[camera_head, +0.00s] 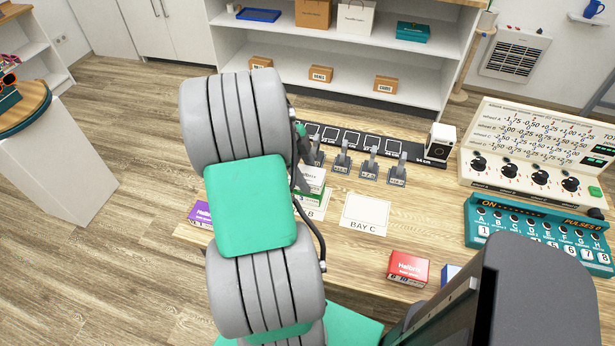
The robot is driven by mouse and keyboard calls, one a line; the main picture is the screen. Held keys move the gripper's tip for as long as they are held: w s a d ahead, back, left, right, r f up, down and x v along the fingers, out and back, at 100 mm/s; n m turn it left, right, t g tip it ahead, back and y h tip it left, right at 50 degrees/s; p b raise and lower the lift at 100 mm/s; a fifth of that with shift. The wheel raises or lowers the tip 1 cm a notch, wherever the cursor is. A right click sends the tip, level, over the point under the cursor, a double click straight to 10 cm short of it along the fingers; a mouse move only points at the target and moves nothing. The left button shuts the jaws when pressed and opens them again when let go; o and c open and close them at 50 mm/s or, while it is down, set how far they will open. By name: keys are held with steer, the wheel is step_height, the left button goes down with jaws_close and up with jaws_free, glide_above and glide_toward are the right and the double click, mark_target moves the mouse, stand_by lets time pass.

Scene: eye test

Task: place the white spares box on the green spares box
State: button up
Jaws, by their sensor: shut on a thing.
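The white spares box (313,178) shows just right of my arm, in line with the top of the green spares box (318,197). I cannot tell whether the two touch or a small gap is between them. The green box stands at the bay B card (316,213), partly hidden. My gripper (301,179) is mostly hidden behind my arm; a dark part of it shows at the left side of the white box. It is shut on the white box. The left parts of both boxes are hidden by my arm.
The bay C card (366,214) is bare. A purple box (199,213) lies left of my arm; a red box (408,267) and a blue box (450,273) are at the front. Several grey levers (370,163) stand close behind the stack. A control panel (535,165) is at right.

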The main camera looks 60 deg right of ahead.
steer(key=shift+f, duration=0.9)
steer(key=o, duration=1.5)
steer(key=shift+c, duration=0.2)
